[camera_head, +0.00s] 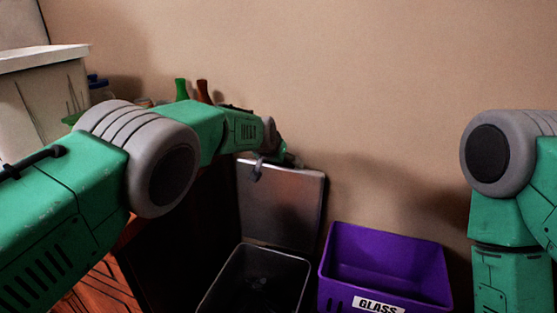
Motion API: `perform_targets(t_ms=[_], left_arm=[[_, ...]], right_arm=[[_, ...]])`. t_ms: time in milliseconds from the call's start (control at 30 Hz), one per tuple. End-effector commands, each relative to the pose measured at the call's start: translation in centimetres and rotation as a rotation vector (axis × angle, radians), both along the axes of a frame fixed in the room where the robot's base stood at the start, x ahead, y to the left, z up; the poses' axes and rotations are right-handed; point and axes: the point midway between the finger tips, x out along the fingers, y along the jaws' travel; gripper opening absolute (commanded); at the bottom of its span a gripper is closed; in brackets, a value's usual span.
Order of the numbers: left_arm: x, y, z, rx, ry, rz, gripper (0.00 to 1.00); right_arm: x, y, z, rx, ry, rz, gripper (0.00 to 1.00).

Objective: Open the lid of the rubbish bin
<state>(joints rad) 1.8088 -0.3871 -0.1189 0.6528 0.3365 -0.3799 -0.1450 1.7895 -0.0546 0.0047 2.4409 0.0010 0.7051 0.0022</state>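The rubbish bin (211,300) is a dark open-topped box at the bottom middle, and its inside shows. Its grey metal lid (283,205) stands raised, nearly upright, at the back of the bin near the wall. My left arm reaches in from the left, and my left gripper (259,168) is at the lid's top left edge. A small grey finger part shows over the lid's front face. The rest of the gripper is hidden behind the arm and lid, so I cannot tell whether it grips. My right arm hangs at the right edge, and its gripper is out of view.
A purple crate (427,268) labelled GLASS stands right of the bin. A dark cabinet (180,240) is left of the bin. Green (181,89) and brown (203,91) bottles stand behind my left arm. The beige wall (400,80) closes off the back.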

Motion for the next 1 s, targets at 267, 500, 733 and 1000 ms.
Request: perform_targets(t_ms=[267, 500, 733, 1000], left_arm=[[-0.2, 0.2, -0.4, 0.001, 0.008, 0.001, 1.00], [-0.5, 0.5, 0.5, 0.000, 0.003, 0.004, 1.00], [-2.3, 0.9, 2.6, 0.002, -0.001, 0.002, 1.00], [-5.4, 1.9, 6.0, 0.001, 0.000, 0.004, 1.00]], right_arm=[[0.0, 0.0, 0.0, 0.000, 0.000, 0.000, 0.40], [-0.2, 0.0, 0.1, -0.001, -0.002, 0.000, 0.40], [-0.2, 0.0, 0.1, -0.001, -0.003, 0.000, 0.40], [-0.2, 0.0, 0.1, 0.000, -0.003, 0.000, 0.40]])
